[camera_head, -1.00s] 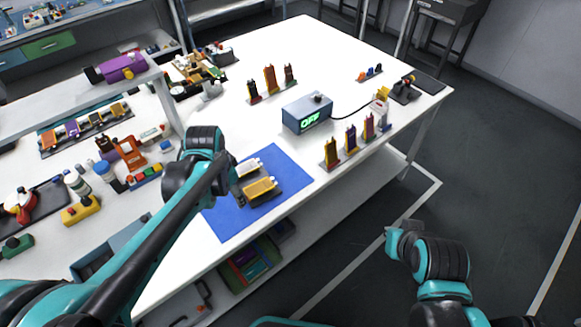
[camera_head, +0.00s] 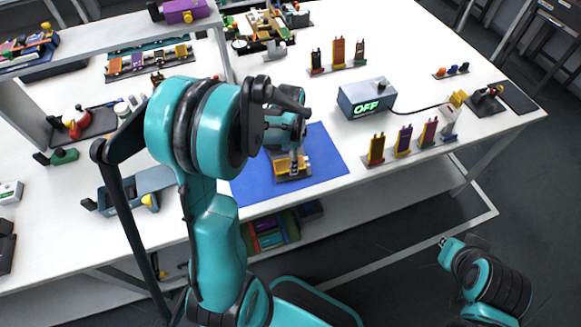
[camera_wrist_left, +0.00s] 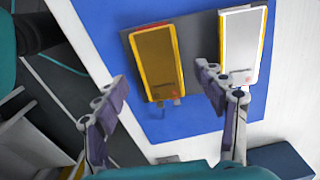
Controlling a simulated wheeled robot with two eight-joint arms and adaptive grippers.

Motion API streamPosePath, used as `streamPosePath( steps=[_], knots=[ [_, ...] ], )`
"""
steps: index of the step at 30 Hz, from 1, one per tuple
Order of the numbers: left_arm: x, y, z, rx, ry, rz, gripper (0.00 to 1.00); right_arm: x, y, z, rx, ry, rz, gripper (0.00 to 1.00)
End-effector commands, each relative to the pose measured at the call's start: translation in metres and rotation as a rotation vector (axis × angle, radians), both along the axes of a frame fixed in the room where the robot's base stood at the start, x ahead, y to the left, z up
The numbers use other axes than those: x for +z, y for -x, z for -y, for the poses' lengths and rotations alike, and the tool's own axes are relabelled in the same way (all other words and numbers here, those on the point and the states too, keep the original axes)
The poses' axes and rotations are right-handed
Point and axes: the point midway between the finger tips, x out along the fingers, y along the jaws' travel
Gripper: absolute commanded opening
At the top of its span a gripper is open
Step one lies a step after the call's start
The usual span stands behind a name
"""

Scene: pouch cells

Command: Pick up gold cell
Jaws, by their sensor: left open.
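The gold cell (camera_wrist_left: 157,65) lies in a yellow-edged holder on the blue mat (camera_head: 325,150). A silver-white cell (camera_wrist_left: 238,48) lies beside it on the right in the left wrist view. My left gripper (camera_head: 291,160) is over the gold cell in the head view and partly hides it. In the left wrist view its open fingers (camera_wrist_left: 160,97) are on either side of the gold cell's near end, with nothing between them held. The right finger overlaps the gap between the two cells. My right gripper (camera_head: 452,248) is off the table at the lower right; its jaws are unclear.
A grey box reading OFF (camera_head: 367,98) stands right of the mat. A rack of upright coloured cells (camera_head: 402,142) stands near the front edge, another (camera_head: 339,55) farther back. A raised shelf (camera_head: 120,32) with parts is at the left.

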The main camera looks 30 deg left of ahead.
Motion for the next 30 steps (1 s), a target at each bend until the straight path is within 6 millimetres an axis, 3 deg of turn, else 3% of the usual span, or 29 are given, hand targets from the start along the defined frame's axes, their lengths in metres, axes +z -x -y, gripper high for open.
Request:
streamPosePath(
  steps=[3,9,11,15,25,30],
  knots=[
    [-0.016,0.0,0.0,0.0,0.0,0.0,0.71,-0.008,0.0,0.0,0.0,0.0,0.0,0.0],
    [-0.015,0.0,0.0,0.0,0.0,0.0,0.71,-0.006,0.0,0.0,0.0,0.0,0.0,0.0],
    [-0.015,0.0,0.0,0.0,0.0,0.0,0.57,-0.006,0.0,0.0,0.0,0.0,0.0,0.0],
    [-0.015,0.0,0.0,0.0,0.0,0.0,0.21,-0.006,0.0,0.0,0.0,0.0,0.0,0.0],
    [-0.014,0.0,0.0,0.0,0.0,0.0,0.21,-0.006,0.0,0.0,0.0,0.0,0.0,0.0],
    [-0.003,-0.001,0.0,0.0,0.0,0.0,0.21,0.0,0.0,0.0,0.0,0.0,0.0,0.0]
  ],
)
